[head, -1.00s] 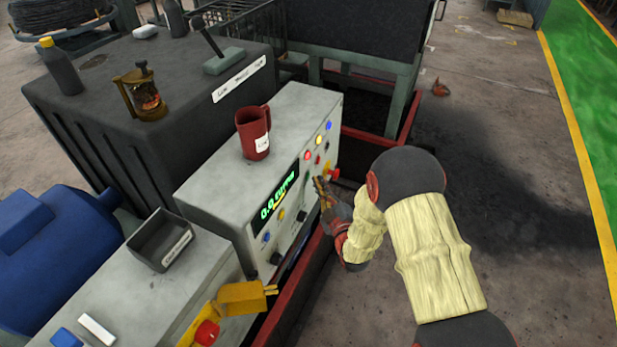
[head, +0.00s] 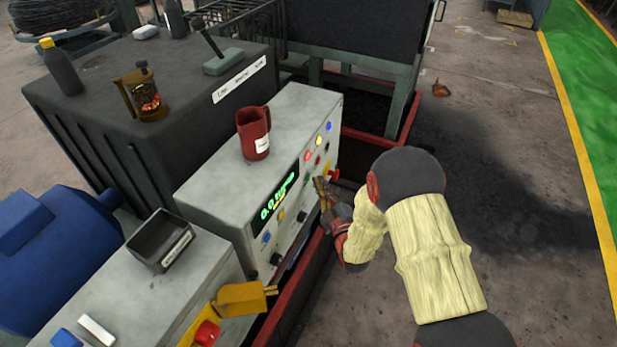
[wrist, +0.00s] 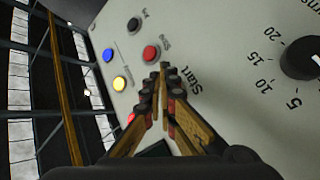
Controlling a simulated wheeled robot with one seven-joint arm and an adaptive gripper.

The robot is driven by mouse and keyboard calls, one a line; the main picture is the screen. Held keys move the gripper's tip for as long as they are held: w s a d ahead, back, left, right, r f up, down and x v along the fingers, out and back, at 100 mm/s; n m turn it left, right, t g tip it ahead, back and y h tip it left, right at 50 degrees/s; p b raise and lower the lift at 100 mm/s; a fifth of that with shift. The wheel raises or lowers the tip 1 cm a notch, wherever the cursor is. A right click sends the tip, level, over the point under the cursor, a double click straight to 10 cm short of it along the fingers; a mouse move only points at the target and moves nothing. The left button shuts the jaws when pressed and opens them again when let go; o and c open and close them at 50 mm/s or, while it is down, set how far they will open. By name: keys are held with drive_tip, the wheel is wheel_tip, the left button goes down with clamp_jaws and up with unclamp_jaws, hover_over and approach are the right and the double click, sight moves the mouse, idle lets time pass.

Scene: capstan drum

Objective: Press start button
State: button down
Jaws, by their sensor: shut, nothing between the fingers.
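The control box (head: 262,150) has a grey front panel with coloured buttons, a green-lit display (head: 280,193) and printed labels. My gripper (head: 318,182) is shut and empty, its fingertips right at the panel. In the wrist view, the closed fingertips (wrist: 164,72) point at the panel beside the word "Start" (wrist: 190,80). The start button itself is hidden behind the fingers. I cannot tell whether the tips touch it. A red button (wrist: 151,53) beside a "Stop" label sits just above the fingertips.
Close by in the wrist view are a black button (wrist: 133,24), a blue one (wrist: 108,55), a yellow one (wrist: 119,83) and a black dial (wrist: 301,59). A red mug (head: 254,135) stands on the box. A yellow part (head: 242,298) juts out at lower left. Floor to the right is open.

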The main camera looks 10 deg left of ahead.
drive_tip(key=shift+a, duration=0.15)
drive_tip(key=shift+w+a+b, duration=0.15)
drive_tip(key=shift+a+b, duration=0.05)
drive_tip(key=shift+b, duration=0.2)
